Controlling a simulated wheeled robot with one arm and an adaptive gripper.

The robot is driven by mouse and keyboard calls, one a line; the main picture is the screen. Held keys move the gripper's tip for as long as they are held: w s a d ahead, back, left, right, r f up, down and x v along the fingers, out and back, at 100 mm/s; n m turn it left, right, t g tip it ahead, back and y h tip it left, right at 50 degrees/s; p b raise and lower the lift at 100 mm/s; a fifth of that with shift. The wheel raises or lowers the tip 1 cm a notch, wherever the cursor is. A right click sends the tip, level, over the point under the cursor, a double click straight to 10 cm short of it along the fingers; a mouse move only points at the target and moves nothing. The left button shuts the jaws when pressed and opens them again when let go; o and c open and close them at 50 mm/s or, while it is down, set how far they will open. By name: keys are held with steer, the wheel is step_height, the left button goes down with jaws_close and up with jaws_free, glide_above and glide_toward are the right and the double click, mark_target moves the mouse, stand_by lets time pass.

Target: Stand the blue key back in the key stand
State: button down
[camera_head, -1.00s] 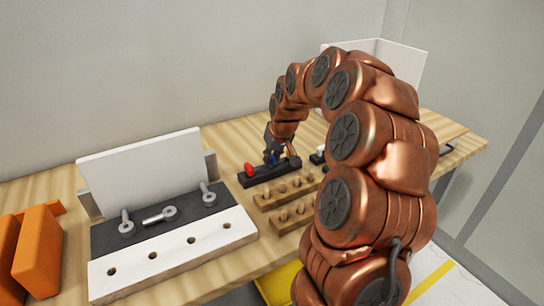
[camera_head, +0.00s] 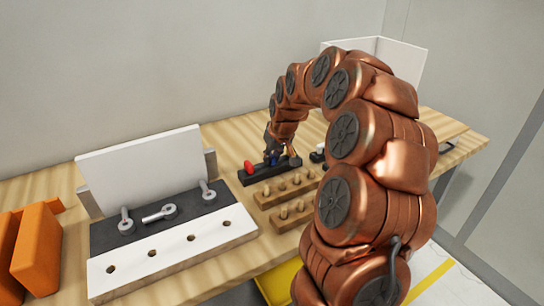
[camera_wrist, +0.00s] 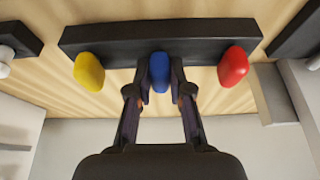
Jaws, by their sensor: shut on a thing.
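The blue key (camera_wrist: 160,72) is between the fingertips of my gripper (camera_wrist: 159,84), which is shut on it. In the wrist view the key lines up with the middle of the black key stand (camera_wrist: 120,42), between the yellow key (camera_wrist: 89,71) and the red key (camera_wrist: 233,66). Whether its lower end is inside the stand is hidden from this view. In the head view my gripper (camera_head: 273,153) is over the key stand (camera_head: 256,176), and only a bit of blue shows beside it. The red key (camera_head: 249,167) is at the stand's left end.
Wooden peg blocks (camera_head: 270,199) sit just in front of the stand. A small black-and-white item (camera_head: 318,155) is close to the right of the stand.

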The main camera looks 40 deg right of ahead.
steer(key=c, duration=1)
jaws_free()
steer(key=shift+r, duration=0.2)
steer(key=shift+r+p, duration=0.35)
steer(key=shift+r, duration=2)
